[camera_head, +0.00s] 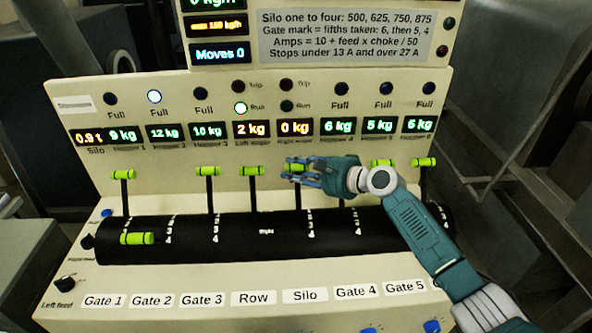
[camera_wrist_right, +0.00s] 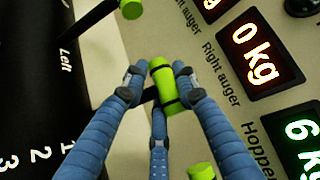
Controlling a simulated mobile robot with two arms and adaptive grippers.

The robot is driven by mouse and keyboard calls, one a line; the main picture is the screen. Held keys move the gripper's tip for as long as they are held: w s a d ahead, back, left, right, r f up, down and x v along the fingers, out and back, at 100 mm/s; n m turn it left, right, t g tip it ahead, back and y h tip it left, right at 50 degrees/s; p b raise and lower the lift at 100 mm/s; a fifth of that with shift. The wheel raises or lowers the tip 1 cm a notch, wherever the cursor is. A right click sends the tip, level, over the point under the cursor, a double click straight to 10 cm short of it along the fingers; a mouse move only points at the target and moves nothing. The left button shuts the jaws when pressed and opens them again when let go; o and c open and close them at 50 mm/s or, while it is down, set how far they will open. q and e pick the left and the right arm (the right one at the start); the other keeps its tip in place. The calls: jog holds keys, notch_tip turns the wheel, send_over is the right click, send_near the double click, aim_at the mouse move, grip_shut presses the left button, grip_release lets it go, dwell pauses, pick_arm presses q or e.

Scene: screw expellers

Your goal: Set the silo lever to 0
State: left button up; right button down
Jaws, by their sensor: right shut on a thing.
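The silo lever has a green cylindrical handle (camera_head: 295,167) on a dark stem, above the "Silo" label (camera_head: 305,295). It stands at the upper end of its travel, in line with most of the other levers. My right gripper (camera_head: 303,172) is shut on this handle. In the right wrist view the blue fingers (camera_wrist_right: 160,95) close around the green handle (camera_wrist_right: 162,78), below the "Right auger" display (camera_wrist_right: 262,50). The stem is partly hidden by the fingers. My left gripper is not in view.
The Row lever (camera_head: 252,170) stands close on the left, with the Gate 3 lever (camera_head: 207,170) beyond it. The Gate 4 lever (camera_head: 382,163) is partly behind my arm. The Gate 2 lever (camera_head: 137,239) sits low near 4. The black curved scale (camera_head: 265,250) spans the panel.

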jog(key=c, duration=1.6)
grip_release()
jog(key=shift+a, duration=0.1)
jog(key=shift+o, duration=1.3)
jog(key=shift+w+f, duration=0.1)
jog(key=shift+w+a+f, duration=0.1)
jog(key=shift+a, duration=0.05)
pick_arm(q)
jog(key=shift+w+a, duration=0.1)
pick_arm(e)
jog(key=v, duration=1.2)
